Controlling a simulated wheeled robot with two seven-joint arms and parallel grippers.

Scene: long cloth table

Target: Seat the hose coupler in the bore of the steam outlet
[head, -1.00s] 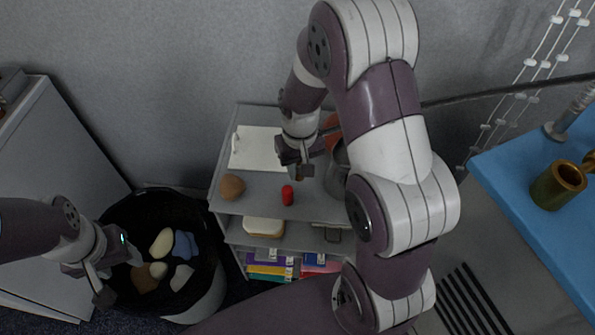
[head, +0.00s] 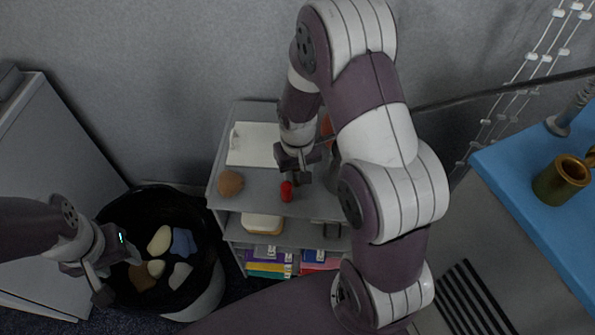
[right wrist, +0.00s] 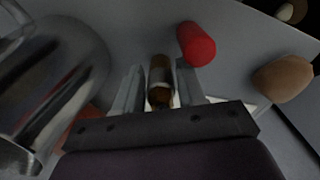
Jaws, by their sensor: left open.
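My right gripper (head: 296,178) is over the grey shelf's top. In the right wrist view its two fingers (right wrist: 158,88) close around a small amber-brown cylinder with a grey band (right wrist: 160,82), which looks like the hose coupler. The gripper hides most of this piece in the head view. A brass cylinder with an open, upward-facing bore (head: 548,186), which looks like the steam outlet, stands on the blue surface at the right. My left gripper (head: 100,283) is open and empty beside the black bin at the lower left.
The grey shelf (head: 266,184) carries a red cylinder (head: 286,192) close to my right gripper, a brown rounded object (head: 230,183) and a metal vessel (right wrist: 62,75). The black bin (head: 118,212) holds several lumps. The blue surface (head: 500,158) has bare room left of the brass cylinder.

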